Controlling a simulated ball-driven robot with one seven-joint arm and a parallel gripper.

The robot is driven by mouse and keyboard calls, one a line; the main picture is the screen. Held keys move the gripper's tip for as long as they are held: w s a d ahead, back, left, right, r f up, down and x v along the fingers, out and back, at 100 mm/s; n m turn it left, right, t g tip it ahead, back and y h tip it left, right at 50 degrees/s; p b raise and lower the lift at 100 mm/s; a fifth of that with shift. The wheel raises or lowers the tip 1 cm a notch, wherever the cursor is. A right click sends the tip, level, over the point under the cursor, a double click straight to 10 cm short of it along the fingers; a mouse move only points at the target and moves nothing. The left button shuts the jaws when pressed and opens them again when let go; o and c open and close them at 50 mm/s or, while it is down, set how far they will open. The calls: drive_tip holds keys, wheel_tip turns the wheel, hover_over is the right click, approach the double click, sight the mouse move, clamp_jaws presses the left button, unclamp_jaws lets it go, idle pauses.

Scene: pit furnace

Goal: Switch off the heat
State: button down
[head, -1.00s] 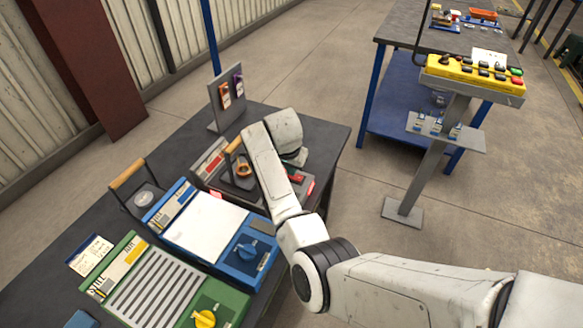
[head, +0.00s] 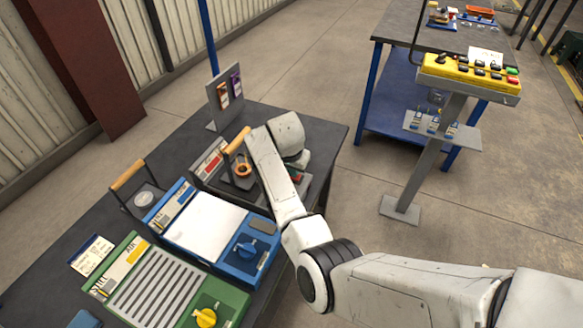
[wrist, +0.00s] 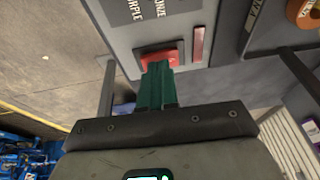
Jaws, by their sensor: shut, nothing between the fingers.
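A grey furnace unit with a red label (head: 208,161) sits at the far end of the dark table. A red rocker switch (wrist: 160,54) is on its panel, and also shows in the head view (head: 297,178). A narrow dull red strip (wrist: 198,44) is beside the switch. My gripper (wrist: 158,70) has green fingers, shut and empty. Its tips overlap the switch's near edge in the wrist view; I cannot tell how hard they touch. In the head view my arm hides most of the gripper. An orange ring (head: 243,170) is on the unit's top.
A blue unit with a blue knob (head: 247,246) and a green unit with a yellow knob (head: 206,317) stand nearer on the same table. A sign stand (head: 222,98) is behind. A yellow button box (head: 470,75) stands on a post at right. Open floor lies between.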

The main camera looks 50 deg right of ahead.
drive_tip(key=shift+r+p, duration=0.45)
drive_tip(key=shift+r, duration=0.05)
drive_tip(key=r+p, duration=0.3)
drive_tip(key=shift+w+r, duration=0.2)
drive_tip(key=shift+r, duration=0.1)
drive_tip(key=w+a+b+v, duration=0.1)
drive_tip(key=v, duration=0.8)
drive_tip(key=shift+w, duration=0.55)
drive_tip(key=shift+a, duration=0.1)
drive_tip(key=s+a+f+n, duration=0.3)
drive_tip(key=s+f+n, duration=0.15)
drive_tip(key=s, duration=0.45)
drive_tip(key=s+a+f+n, duration=0.25)
drive_tip(key=s+f, duration=0.35)
drive_tip(key=s, duration=0.3)
drive_tip(key=s+a+n+y, duration=0.1)
drive_tip(key=s+a+n, duration=0.2)
drive_tip(key=s, duration=0.5)
drive_tip(key=s+a+f+n+y, duration=0.1)
drive_tip(key=s+a+n, duration=0.2)
drive_tip(key=s+a, duration=0.3)
drive_tip(key=shift+s+a+f+n+g+y, duration=0.2)
drive_tip(key=shift+s+n+g+y, duration=0.15)
drive_tip(key=shift+s, duration=0.9)
